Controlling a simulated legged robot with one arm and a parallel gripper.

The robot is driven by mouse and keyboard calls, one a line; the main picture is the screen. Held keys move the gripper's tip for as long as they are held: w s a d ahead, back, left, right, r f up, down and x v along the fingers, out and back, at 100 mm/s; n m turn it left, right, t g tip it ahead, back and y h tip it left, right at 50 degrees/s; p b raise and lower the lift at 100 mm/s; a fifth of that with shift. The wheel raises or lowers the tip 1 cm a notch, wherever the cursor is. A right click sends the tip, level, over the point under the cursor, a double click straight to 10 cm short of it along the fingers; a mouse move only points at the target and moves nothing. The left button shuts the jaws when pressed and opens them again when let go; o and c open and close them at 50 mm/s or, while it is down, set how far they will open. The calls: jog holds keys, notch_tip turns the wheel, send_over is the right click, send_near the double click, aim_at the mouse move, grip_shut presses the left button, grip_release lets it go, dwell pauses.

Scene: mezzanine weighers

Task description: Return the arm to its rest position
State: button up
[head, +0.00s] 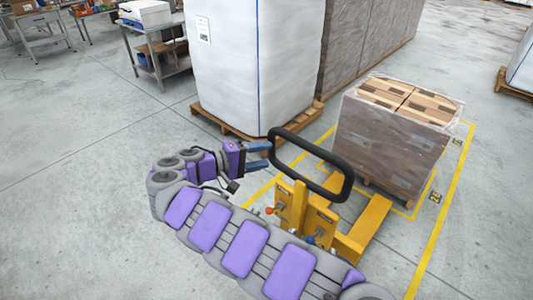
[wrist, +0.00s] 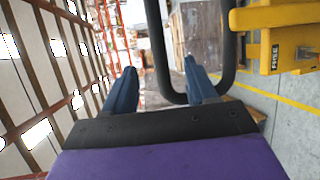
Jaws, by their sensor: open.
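My gripper (head: 269,155) is at the end of my purple and grey arm, which is folded across the lower part of the head view. Its blue fingers are apart, and they also show in the wrist view (wrist: 163,82) with open space between them. The black loop handle (head: 343,180) of a yellow pallet jack (head: 300,207) is right at the fingertips. In the wrist view the handle (wrist: 153,50) passes beyond and between the fingers. I cannot tell whether a finger touches it.
A wrapped box pallet (head: 385,150) stands right of the jack, inside yellow floor lines (head: 447,215). A large white bulk bag (head: 250,60) on a wooden pallet (head: 240,132) stands behind my gripper. A metal bench (head: 165,65) is at the back left. The floor at left is clear.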

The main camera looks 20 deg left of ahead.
dwell(0.4)
jog(key=w+d+r+m+g+h, duration=0.1)
jog(key=d+r+m+g, duration=0.2)
jog(key=d, duration=0.7)
jog(key=d+r+m+g+h, duration=0.15)
jog(key=d+r, duration=0.25)
jog(key=d, duration=0.6)
jog(key=w+d+r+m+g+h, duration=0.1)
jog(key=d+r+g, duration=0.3)
jog(key=d, duration=0.6)
jog(key=s+d+m+g+y, duration=0.2)
jog(key=s+d+m+g, duration=0.1)
jog(key=s+d, duration=0.55)
jog(key=s+d+f+m+g+y, duration=0.1)
jog(key=s+d+f+y, duration=0.2)
jog(key=s, duration=0.4)
jog(key=s+d+f+m+g+y, duration=0.1)
jog(key=s+d+y, duration=0.2)
jog(key=s+d, duration=0.35)
jog(key=s+a+f+y, duration=0.3)
jog(key=s+a+f, duration=0.1)
jog(key=s, duration=0.4)
jog(key=s+a+f+y, duration=0.3)
jog(key=s+a+f, duration=0.1)
jog(key=s, duration=0.4)
jog(key=shift+s+a, duration=0.2)
jog(key=shift+a, duration=0.7)
